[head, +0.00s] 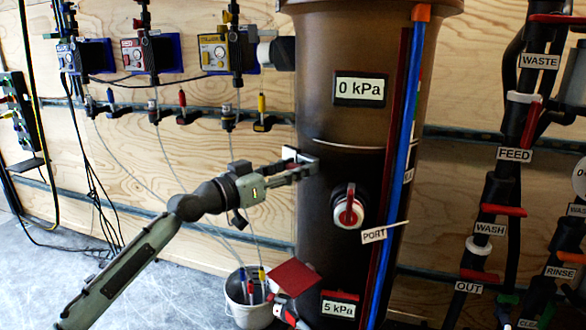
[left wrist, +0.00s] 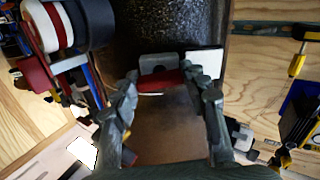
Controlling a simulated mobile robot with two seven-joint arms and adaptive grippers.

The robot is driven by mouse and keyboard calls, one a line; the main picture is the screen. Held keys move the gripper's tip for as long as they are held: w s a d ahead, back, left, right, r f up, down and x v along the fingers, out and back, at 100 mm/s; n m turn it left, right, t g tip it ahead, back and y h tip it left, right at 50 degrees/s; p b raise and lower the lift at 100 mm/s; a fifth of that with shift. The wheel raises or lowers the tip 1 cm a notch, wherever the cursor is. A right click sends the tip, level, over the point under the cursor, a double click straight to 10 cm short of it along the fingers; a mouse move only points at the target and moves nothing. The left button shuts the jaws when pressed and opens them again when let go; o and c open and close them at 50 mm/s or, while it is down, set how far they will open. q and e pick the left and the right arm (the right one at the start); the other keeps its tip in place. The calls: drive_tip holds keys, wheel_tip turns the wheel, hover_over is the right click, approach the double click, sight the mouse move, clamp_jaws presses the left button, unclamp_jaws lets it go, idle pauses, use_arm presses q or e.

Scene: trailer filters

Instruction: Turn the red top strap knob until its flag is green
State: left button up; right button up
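The brown vessel (head: 330,140) stands upright in the middle of the head view. My left gripper (head: 308,166) reaches its left side at mid-height. In the left wrist view a red bar-shaped part (left wrist: 162,82), apparently the strap knob, lies crosswise between the fingertips of my left gripper (left wrist: 161,76). A grey block (left wrist: 158,63) sits behind it and a white plate (left wrist: 206,62) beside it. The fingers are spread; I cannot tell whether they touch the red part. No green flag shows there. In the head view the gripper hides the red part. My right gripper is in neither view.
A red-handled valve (head: 349,206) with a PORT tag (head: 374,235) sits right of the gripper. A red plate (head: 293,277) and a bucket (head: 247,312) are below. Pipes with red handles stand at right.

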use_arm(q)
drive_tip(key=o, duration=0.5)
drive_tip(key=shift+a, duration=0.1)
drive_tip(key=v, duration=1.2)
drive_tip(key=s+a+f+n+g+y+p, duration=0.1)
drive_tip(key=s+a+f+y+p, duration=0.2)
drive_tip(key=f, duration=0.9)
drive_tip(key=s+f+n+g+y, duration=0.2)
drive_tip(key=s+f+y, duration=0.25)
drive_tip(key=f, duration=0.75)
drive_tip(key=s+a+f+n+g+y, duration=0.1)
drive_tip(key=s+a+f+g+y, duration=0.1)
drive_tip(key=s+a+f, duration=0.3)
drive_tip(key=s+a+f+n+g+y+p, duration=0.1)
drive_tip(key=s+a+f+g+y, duration=0.1)
drive_tip(key=s+f, duration=0.4)
drive_tip(key=s+a+f+n+g+y+p, duration=0.1)
drive_tip(key=s+a+f, duration=0.5)
drive_tip(key=s, duration=0.6)
drive_tip(key=shift+a+f+n+g+y, duration=0.15)
drive_tip(key=shift+a+n+g+y, duration=0.25)
drive_tip(key=shift+a+y, duration=0.6)
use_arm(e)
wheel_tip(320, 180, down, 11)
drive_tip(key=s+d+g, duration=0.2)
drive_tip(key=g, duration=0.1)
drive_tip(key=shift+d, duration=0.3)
